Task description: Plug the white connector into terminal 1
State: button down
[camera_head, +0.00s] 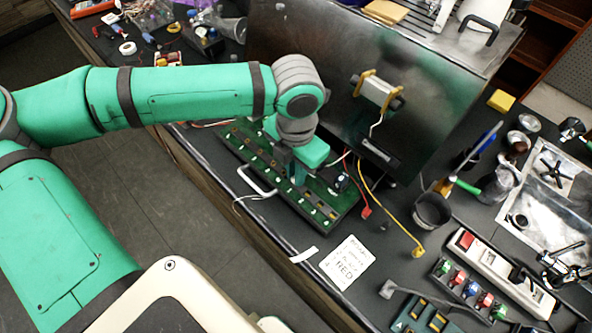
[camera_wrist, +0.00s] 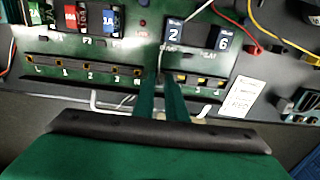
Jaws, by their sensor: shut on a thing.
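The green terminal board (camera_head: 330,205) lies on the dark bench; it also shows across the wrist view (camera_wrist: 215,62). It has a row of labelled terminals along its near edge. Terminal 1 (camera_wrist: 62,68) is toward the left of that row. My gripper (camera_head: 298,178) is over the middle of the board. In the wrist view its narrow green fingers (camera_wrist: 162,84) are close together, right of the left terminal group. They are shut on the white connector, which is mostly hidden between them. A thin white wire (camera_wrist: 184,27) runs up from the fingertips. Contact with the board cannot be told.
A metal panel (camera_head: 345,60) with a white cylindrical part (camera_head: 378,90) stands behind the board. A metal handle (camera_head: 255,182) sticks out at its near edge.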

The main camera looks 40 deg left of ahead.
dwell(0.4)
jog(key=c, duration=1.7)
grip_release()
notch_tip(320, 180, up, 11)
jog(key=shift+f, duration=0.15)
